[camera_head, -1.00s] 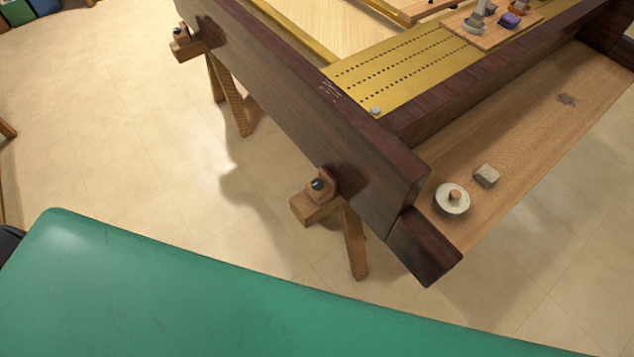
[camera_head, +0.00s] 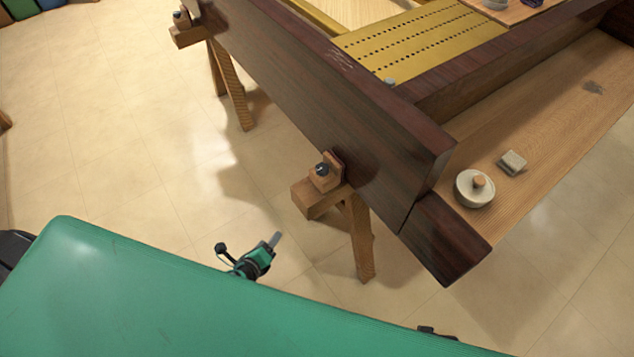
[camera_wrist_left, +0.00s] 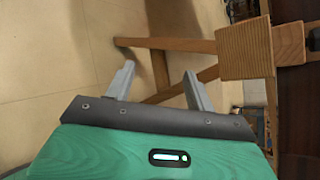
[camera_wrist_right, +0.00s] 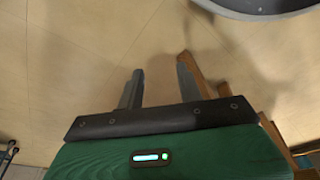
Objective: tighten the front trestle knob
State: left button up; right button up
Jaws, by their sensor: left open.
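The front trestle knob (camera_head: 322,169) is small and dark and sits on a wooden block at the near trestle (camera_head: 316,199), against the dark side board of the piano case. My left gripper (camera_head: 275,240) shows beyond the green edge, below and left of the knob and apart from it. In the left wrist view my left gripper (camera_wrist_left: 158,72) has its two fingers spread with nothing between them. A square wooden beam end (camera_wrist_left: 246,52) is ahead to its right; I cannot make out the knob there. My right gripper (camera_wrist_right: 161,68) has its fingers apart and empty over bare floor.
A second trestle knob (camera_head: 182,18) is at the far left trestle. The dark side board (camera_head: 330,100) runs above both trestles. A round pale disc (camera_head: 470,193) and a small block (camera_head: 513,162) lie on the wooden shelf (camera_head: 560,120). The floor (camera_head: 130,150) at left is clear.

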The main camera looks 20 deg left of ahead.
pick_arm(q)
jog(key=w+d+r+m+t+h+b, duration=0.2)
jog(key=w+d+r+m, duration=0.1)
jog(key=r+m, duration=0.35)
jog(key=m+t+h+b, duration=0.2)
jog(key=m+t+b, duration=0.1)
jog(key=m, duration=0.3)
send_near(318, 173)
pick_arm(e)
notch_tip(318, 173, up, 12)
jog(key=w, duration=0.1)
pick_arm(q)
jog(key=p+x, duration=0.1)
jog(key=x, duration=0.3)
jog(key=p+x, duration=0.2)
jog(key=x, duration=0.2)
jog(key=shift+w+d+r, duration=0.1)
jog(key=shift+w+r, duration=0.05)
jog(key=shift+r, duration=0.1)
jog(key=shift+w+d, duration=0.15)
jog(key=shift+w, duration=0.35)
pick_arm(e)
jog(key=shift+s+a+f, duration=0.1)
jog(key=shift+a+f, duration=0.05)
jog(key=shift+f, duration=2.75)
pick_arm(q)
jog(key=c, duration=1)
jog(key=shift+o, duration=0.2)
jog(key=shift+f, duration=0.1)
